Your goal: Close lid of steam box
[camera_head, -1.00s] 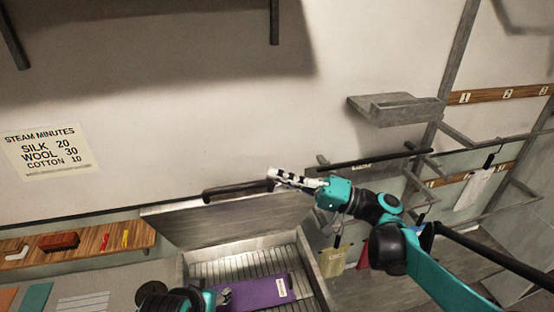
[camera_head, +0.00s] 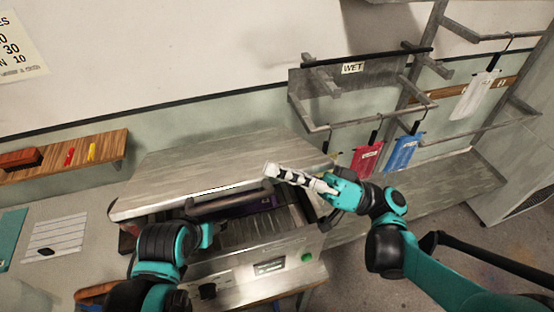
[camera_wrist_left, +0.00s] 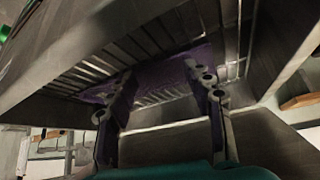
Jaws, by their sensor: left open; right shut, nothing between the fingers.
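The steam box (camera_head: 240,285) is a metal box with a grey lid (camera_head: 215,155) hinged at the back. The lid is tilted low over the box, with a gap at the front showing slats and a purple cloth (camera_head: 240,207). A dark handle bar (camera_head: 222,200) runs along the lid's front edge. My right gripper (camera_head: 268,171) is shut and empty at the lid's front right edge, by the handle's end; I cannot tell if it touches. In the left wrist view my left gripper (camera_wrist_left: 160,75) is open, before the slats and purple cloth (camera_wrist_left: 155,78). Its fingers are hidden in the head view.
A wooden shelf (camera_head: 70,155) with small coloured items is on the left wall. A grey rack marked WET (camera_head: 352,68) stands at right, with a red cloth (camera_head: 365,160) and a blue cloth (camera_head: 402,153) hanging. The counter (camera_head: 80,215) at left holds a striped sheet.

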